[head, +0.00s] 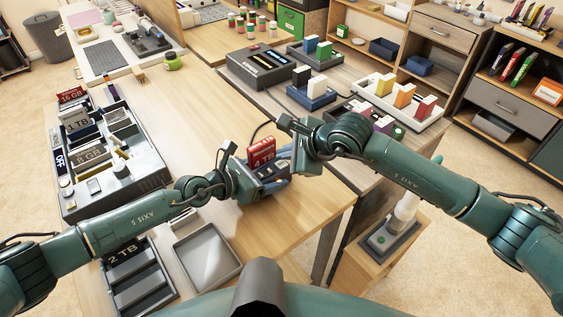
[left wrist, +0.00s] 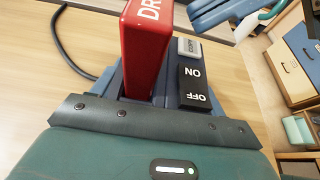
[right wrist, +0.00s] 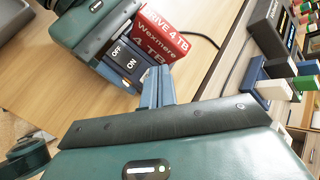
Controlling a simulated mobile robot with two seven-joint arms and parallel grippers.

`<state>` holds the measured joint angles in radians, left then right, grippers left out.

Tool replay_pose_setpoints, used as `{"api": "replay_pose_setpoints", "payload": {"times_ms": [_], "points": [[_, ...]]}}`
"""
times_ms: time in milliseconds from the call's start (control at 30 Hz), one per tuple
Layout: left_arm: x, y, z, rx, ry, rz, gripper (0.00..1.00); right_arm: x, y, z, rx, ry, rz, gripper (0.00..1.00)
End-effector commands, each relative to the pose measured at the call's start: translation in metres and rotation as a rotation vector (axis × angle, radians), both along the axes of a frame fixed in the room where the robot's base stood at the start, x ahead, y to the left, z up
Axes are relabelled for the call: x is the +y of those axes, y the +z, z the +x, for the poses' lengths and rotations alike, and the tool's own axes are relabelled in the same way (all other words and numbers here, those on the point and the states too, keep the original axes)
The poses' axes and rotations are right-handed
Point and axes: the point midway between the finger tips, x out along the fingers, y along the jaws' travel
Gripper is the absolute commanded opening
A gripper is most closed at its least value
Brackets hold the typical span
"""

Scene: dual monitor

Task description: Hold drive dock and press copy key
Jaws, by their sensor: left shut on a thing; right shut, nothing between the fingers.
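The drive dock (head: 268,174) is a dark blue block on the wooden desk, with a red 4 TB drive (head: 261,150) upright in it. The left wrist view shows the dock's black ON/OFF switch (left wrist: 195,85) and a light grey key (left wrist: 190,47) beside the drive. My left gripper (head: 258,184) is shut on the dock from the left side. My right gripper (head: 285,163) is shut and empty, with its blue fingertips (right wrist: 155,85) close to the dock's key side. In the right wrist view those fingertips hide the key, and I cannot tell whether they touch it.
A grey tray (head: 205,252) and a 2 TB unit (head: 134,275) lie at the near left. A box of drives and parts (head: 142,180) stands on the left. Coloured drives in docks and a white tray (head: 437,112) stand at the right. The desk middle is clear.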

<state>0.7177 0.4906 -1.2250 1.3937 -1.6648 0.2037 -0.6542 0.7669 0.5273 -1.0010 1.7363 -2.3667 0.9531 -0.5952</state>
Motion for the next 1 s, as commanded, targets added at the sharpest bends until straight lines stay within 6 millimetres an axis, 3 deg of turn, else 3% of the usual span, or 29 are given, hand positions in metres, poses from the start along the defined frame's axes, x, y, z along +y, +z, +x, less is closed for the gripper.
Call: {"api": "replay_pose_setpoints", "payload": {"times_ms": [1000], "points": [[0.0001,-0.0006,-0.0003,0.001,0.0,0.001,0.36,0.0002,-0.0075,-0.0001,0.0,0.001,0.001,0.0]]}}
